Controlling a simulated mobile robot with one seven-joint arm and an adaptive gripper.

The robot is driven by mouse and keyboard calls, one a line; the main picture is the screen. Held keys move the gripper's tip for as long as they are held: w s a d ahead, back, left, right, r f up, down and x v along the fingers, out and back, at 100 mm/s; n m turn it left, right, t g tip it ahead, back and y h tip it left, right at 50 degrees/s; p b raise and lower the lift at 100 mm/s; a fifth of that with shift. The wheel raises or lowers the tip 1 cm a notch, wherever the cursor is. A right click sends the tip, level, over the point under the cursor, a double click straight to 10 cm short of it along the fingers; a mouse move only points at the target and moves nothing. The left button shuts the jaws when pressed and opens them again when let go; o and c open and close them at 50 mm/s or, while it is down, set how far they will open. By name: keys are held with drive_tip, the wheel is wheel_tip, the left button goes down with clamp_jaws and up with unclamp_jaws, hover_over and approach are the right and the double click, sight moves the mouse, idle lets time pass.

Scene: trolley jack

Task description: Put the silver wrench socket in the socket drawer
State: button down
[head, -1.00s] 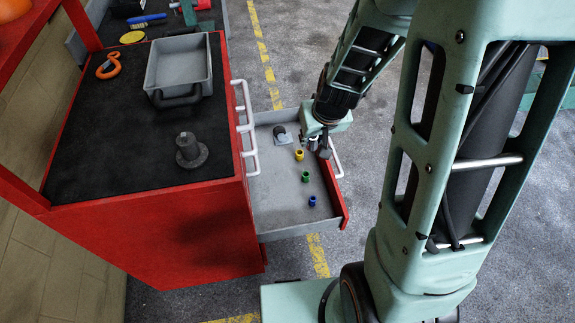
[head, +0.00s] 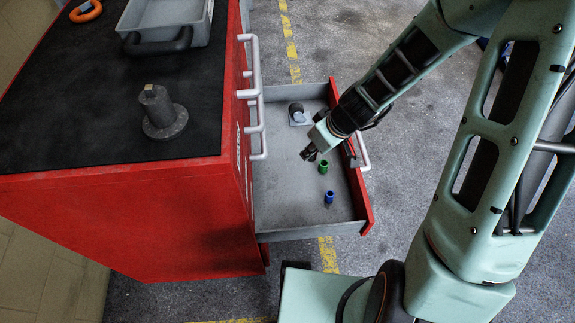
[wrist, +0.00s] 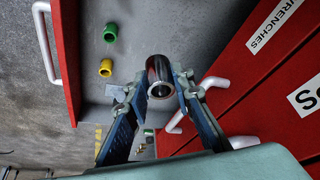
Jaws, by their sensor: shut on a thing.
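My gripper (wrist: 160,88) is shut on the silver wrench socket (wrist: 160,72), a shiny metal ring with a dark bore in the wrist view. In the head view my gripper (head: 309,154) hangs over the open grey drawer (head: 283,190), which has a red front. Inside the drawer stand a green socket (head: 323,167) and a blue socket (head: 329,198). A yellow socket (wrist: 106,68) shows near the green socket (wrist: 110,32) in the wrist view; my gripper hides it in the head view. The held socket cannot be made out in the head view.
A grey and black part (head: 298,115) sits at the drawer's back. The red cabinet (head: 160,225) with white handles (head: 254,65) stands left. A dark metal part (head: 160,112) and a grey bin (head: 165,20) are on its top. The drawer's left floor is clear.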

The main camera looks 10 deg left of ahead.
drive_tip(key=s+a+f+n+b, duration=0.1)
drive_tip(key=a+f+b, duration=0.2)
drive_tip(key=f, duration=0.3)
drive_tip(key=a+f+n+g+b, duration=0.1)
drive_tip(key=a+f+n+b, duration=0.1)
drive_tip(key=f+b, duration=0.4)
drive_tip(key=s+a+f+n+y+b, duration=0.1)
drive_tip(key=a+f+n+b, duration=0.1)
drive_tip(key=f, duration=0.5)
drive_tip(key=shift+s+a+g+b, duration=0.2)
drive_tip(key=shift+a+b, duration=0.2)
drive_tip(key=shift+b, duration=0.25)
drive_tip(key=shift+s+a+g+b, duration=0.1)
drive_tip(key=shift+a+g+b, duration=0.1)
drive_tip(key=shift+a+b, duration=0.3)
drive_tip(key=shift+w+f, duration=0.1)
drive_tip(key=p, duration=0.3)
hover_over(272, 154)
drive_tip(key=d, duration=0.2)
drive_tip(key=shift+s+a, duration=0.15)
drive_tip(key=shift+s, duration=0.25)
drive_tip(key=shift+w+f+b, duration=0.1)
drive_tip(key=shift+f+b, duration=0.75)
drive_tip(key=shift+f, duration=0.9)
drive_tip(key=shift+f, duration=0.2)
drive_tip(key=c, duration=1.7)
unclamp_jaws()
drive_tip(key=shift+r, duration=0.15)
